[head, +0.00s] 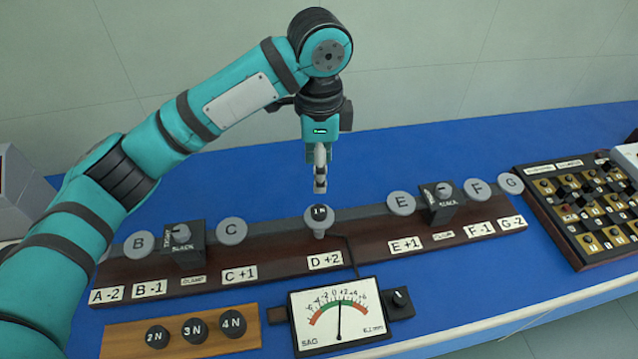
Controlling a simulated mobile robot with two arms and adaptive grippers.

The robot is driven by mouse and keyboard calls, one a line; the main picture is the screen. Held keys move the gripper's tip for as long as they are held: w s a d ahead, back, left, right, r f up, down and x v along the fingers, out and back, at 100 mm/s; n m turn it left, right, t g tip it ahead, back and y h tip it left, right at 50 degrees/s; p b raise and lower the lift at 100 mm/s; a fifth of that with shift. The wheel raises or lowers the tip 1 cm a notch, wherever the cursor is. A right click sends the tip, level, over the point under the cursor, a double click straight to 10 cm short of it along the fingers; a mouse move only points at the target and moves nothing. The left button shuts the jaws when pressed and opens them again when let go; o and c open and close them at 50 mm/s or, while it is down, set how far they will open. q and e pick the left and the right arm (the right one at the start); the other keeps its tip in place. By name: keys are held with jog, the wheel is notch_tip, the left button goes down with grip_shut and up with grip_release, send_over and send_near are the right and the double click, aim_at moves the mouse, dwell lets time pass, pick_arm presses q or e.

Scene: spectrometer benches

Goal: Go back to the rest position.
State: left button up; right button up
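My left arm comes in from the left and reaches over the blue bench. Its gripper (320,180) points down above the D +2 place of a long dark wooden board (290,268). The fingers are seen edge-on, so their opening does not show; nothing is visible in them. Below them, apart from the fingertips, a grey knob with a dark top marked 1 N (319,213) stands at D. My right gripper is not in view.
Grey discs B (140,244), C (232,231), E (400,203), F (477,191) and G (510,183) line the board. Two black clamps (183,246) (441,204) stand up. In front are a wooden weight rack (120,338) and a dial meter (338,322). A peg panel (580,222) stands right.

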pick_arm(q)
jog(key=shift+r, duration=0.45)
